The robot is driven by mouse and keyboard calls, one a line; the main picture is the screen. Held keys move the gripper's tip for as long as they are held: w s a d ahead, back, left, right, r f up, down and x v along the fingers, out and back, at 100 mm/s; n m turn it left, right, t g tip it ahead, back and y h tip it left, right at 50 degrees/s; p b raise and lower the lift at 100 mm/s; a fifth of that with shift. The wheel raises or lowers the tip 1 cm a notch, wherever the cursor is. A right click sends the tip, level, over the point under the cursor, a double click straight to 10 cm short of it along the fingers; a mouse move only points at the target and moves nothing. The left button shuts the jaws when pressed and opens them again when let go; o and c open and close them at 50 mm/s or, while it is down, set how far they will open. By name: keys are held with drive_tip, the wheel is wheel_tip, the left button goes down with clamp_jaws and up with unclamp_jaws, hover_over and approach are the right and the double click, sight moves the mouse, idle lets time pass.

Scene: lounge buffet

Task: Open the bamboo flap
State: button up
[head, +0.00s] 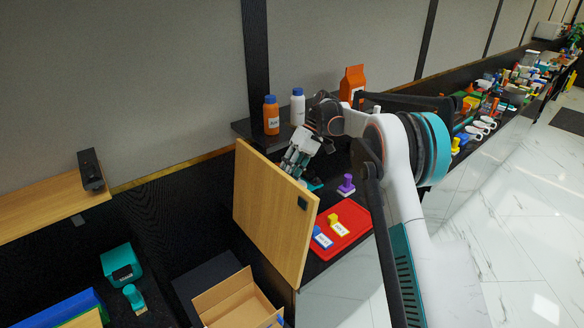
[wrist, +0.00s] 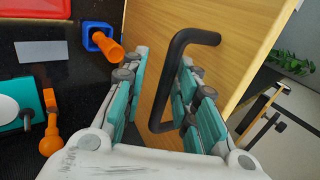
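My gripper (head: 297,158) is partly behind the flap's upper edge. In the wrist view its teal-padded fingers (wrist: 163,68) are spread on either side of the handle, with gaps beside the bar. The gripper looks open, not clamped on it.
A red tray (head: 358,236) with blue and yellow stamps lies right of the flap. A purple stamp (head: 346,185) stands behind it. Orange (head: 271,115) and white bottles (head: 297,106) stand on a shelf at the back. A cardboard box (head: 235,300) is below the flap.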

drive_tip(key=v, duration=1.2)
drive_tip(key=shift+r, duration=0.25)
drive_tip(key=shift+s, duration=0.1)
